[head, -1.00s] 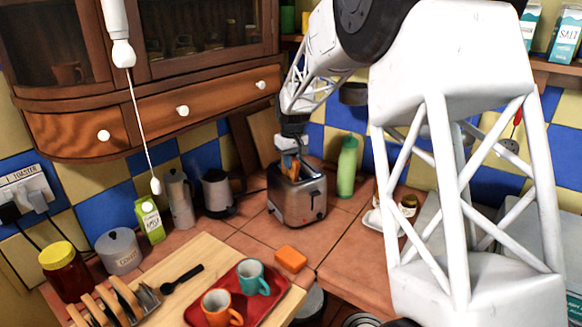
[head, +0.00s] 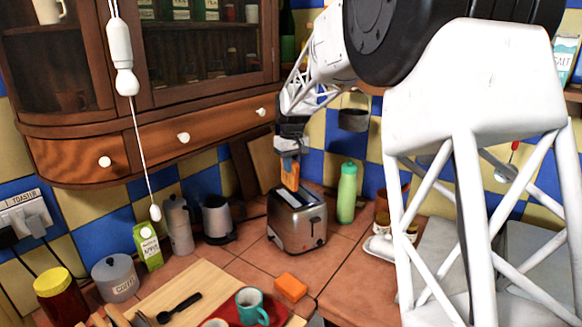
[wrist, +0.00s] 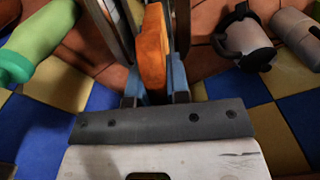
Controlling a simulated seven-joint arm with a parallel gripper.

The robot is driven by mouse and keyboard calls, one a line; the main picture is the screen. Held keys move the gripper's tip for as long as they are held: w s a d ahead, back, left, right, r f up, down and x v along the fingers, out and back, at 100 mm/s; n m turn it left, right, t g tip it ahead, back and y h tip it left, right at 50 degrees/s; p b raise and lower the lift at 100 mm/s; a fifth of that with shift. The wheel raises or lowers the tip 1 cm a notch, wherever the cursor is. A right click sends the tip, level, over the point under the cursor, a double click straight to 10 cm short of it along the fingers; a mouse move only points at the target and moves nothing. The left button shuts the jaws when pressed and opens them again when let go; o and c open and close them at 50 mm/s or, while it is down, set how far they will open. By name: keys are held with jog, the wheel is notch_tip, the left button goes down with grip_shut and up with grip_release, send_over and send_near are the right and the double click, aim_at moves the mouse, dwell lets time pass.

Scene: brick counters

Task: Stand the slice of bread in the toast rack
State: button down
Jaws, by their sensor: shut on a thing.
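The slice of bread (head: 290,173) is orange-brown and hangs upright below my gripper (head: 289,156), just above the toaster (head: 297,222). In the wrist view the slice (wrist: 153,50) sits between the two blue fingers of my gripper (wrist: 156,85), which is shut on it. The toaster is silver with slots on top, and the slice looks clear of them. The toast rack (head: 112,318) is at the bottom left, on the wooden board (head: 200,283); only its top shows, cut off by the picture's edge.
A green bottle (head: 347,193) stands right of the toaster, and a kettle (head: 217,218) stands left. An orange block (head: 290,288), a black spoon (head: 180,307) and a red tray (head: 279,318) with mugs lie nearer. A light pull cord (head: 141,150) hangs at the left.

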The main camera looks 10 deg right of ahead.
dwell(0.3)
jog(key=s+a+f+n, duration=0.1)
jog(key=s+a+f, duration=0.2)
jog(key=s+a, duration=1.25)
jog(key=s+a+f+n, duration=0.2)
jog(key=s+a+f, duration=0.2)
jog(key=s+a, duration=1.15)
jog(key=s+a+r+n, duration=0.1)
jog(key=a+r+n, duration=0.1)
jog(key=a, duration=1)
jog(key=shift+s+r, duration=0.15)
jog(key=shift+s, duration=0.2)
jog(key=shift+f, duration=0.25)
jog(key=shift+f, duration=6.15)
